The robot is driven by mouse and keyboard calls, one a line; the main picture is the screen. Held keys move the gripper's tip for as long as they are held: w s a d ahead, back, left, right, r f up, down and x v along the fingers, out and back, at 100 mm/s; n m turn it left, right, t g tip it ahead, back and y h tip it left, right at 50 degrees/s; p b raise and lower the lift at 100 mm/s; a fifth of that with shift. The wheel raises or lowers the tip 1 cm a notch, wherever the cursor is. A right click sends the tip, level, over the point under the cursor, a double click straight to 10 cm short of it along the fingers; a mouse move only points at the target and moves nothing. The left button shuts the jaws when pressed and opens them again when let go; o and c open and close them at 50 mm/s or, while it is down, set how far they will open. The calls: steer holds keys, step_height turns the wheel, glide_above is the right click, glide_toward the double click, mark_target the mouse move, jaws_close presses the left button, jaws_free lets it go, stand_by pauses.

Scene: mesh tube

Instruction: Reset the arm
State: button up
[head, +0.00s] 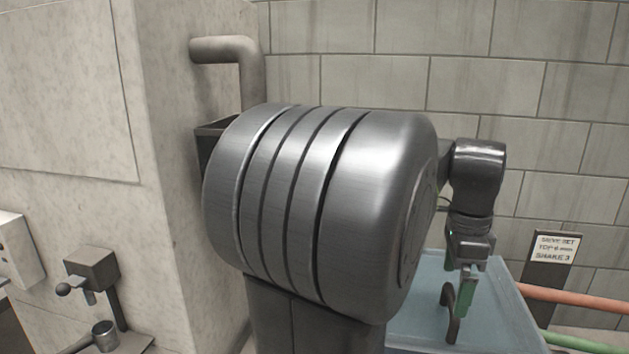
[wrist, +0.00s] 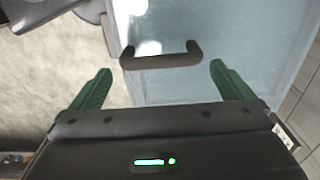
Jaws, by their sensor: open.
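My gripper (head: 464,290) hangs at the right of the head view, over a pale blue translucent box top (head: 498,318). In the wrist view its two green fingers are spread wide apart, and my gripper (wrist: 160,85) is open with nothing between the fingers. A dark curved handle (wrist: 162,57) lies ahead of the fingertips on the pale blue surface. The handle also shows in the head view (head: 450,318), close beside the fingers. I cannot tell whether a finger touches it. My large grey arm joint fills the middle of the head view and hides what is behind it.
A small sign (head: 555,248) on a dark post stands right of the box. Orange (head: 575,299) and green (head: 580,343) pipes run at the lower right. A bent grey pipe (head: 235,50) comes out of the concrete block at the left. A small lever device (head: 92,270) sits lower left.

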mark_target(452, 296)
step_height(452, 296, down, 5)
steer(key=shift+r+p, duration=0.5)
steer(key=shift+r, duration=0.85)
steer(key=shift+f, duration=0.15)
